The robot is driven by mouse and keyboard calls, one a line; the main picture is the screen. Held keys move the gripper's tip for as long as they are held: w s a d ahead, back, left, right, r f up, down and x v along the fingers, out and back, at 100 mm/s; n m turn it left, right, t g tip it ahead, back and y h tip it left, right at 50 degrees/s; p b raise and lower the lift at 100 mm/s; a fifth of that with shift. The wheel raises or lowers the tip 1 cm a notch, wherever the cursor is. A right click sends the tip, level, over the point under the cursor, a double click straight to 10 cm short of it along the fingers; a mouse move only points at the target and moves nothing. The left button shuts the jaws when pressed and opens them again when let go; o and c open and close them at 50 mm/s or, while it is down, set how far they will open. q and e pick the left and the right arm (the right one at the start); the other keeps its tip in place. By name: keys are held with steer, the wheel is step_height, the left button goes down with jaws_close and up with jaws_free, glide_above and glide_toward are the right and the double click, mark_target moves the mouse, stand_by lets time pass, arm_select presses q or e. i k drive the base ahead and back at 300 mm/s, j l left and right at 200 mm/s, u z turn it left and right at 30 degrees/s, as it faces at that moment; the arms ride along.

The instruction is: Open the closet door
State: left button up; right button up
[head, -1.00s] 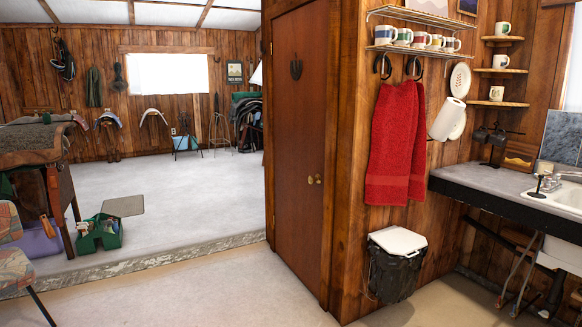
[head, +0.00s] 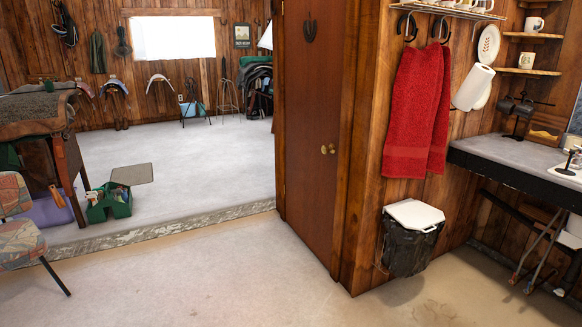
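The closet door (head: 313,139) is a tall, dark brown wooden panel near the middle of the head view. It stands shut in its frame. A horseshoe (head: 310,29) hangs high on it. A brass knob (head: 328,149) sits near the door's right edge, and the hinge side appears to be on the left. Neither of my grippers shows in the head view.
Pale floor (head: 215,270) in front of the door is clear. A lidded bin (head: 411,243) stands right of the door, below a red towel (head: 415,110). A counter (head: 510,165) is at right. A raised floor edge (head: 150,236), green caddy (head: 108,203) and chair (head: 22,225) are at left.

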mark_target(314, 30)
steer(key=i+j+u, duration=0.1)
steer(key=i+u, duration=0.35)
steer(key=i, duration=1.55)
